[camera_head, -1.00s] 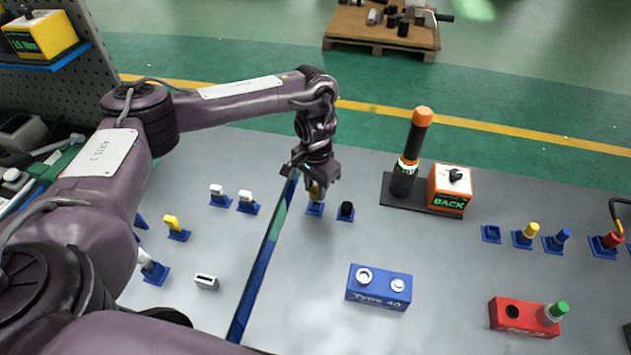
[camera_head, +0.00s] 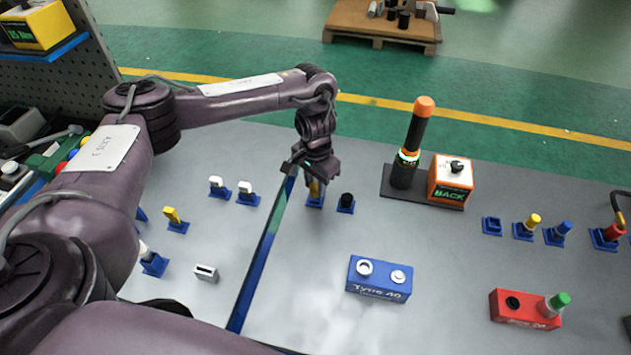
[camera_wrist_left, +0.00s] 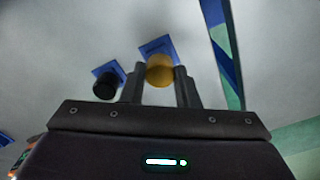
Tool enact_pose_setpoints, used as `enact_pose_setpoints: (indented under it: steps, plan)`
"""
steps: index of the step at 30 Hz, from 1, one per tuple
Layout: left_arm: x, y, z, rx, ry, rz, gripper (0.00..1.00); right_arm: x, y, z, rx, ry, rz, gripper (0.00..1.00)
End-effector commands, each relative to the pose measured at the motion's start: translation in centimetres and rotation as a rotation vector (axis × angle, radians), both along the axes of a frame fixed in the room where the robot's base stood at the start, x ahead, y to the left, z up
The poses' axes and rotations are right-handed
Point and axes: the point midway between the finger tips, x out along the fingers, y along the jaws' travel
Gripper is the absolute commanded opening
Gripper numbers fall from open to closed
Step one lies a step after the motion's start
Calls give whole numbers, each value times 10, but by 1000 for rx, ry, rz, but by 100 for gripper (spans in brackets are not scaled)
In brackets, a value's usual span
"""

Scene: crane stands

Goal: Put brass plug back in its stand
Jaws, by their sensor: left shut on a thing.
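The brass plug (camera_head: 314,188) is upright at a small blue stand (camera_head: 315,202), just right of the blue-green strip. My left gripper (camera_head: 314,180) points down over it and is shut on it. In the left wrist view the round brass top of the plug (camera_wrist_left: 160,70) sits between the two dark fingers, with the blue stand (camera_wrist_left: 157,47) behind it. I cannot tell whether the plug is fully seated in the stand. My right gripper is not in view.
A black plug in a blue stand (camera_head: 346,203) is close on the right. A black-orange post (camera_head: 408,150) and orange box (camera_head: 450,180) stand further right. A blue block (camera_head: 379,280) lies nearer; a red block (camera_head: 520,309) is at lower right. Table between is clear.

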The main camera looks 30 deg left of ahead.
Motion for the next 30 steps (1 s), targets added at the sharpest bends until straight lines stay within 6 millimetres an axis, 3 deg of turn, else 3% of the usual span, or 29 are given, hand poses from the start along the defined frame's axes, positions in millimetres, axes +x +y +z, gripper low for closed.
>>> enact_pose_setpoints:
  steps: [12,13,18,30]
  plan:
    - [0,0,-17,0,0,0,0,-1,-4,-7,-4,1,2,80]
    - [0,0,-16,0,-1,0,30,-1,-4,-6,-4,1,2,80]
    - [0,0,-16,0,0,0,53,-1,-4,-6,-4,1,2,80]
    - [0,0,-16,0,0,0,53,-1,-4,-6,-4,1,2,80]
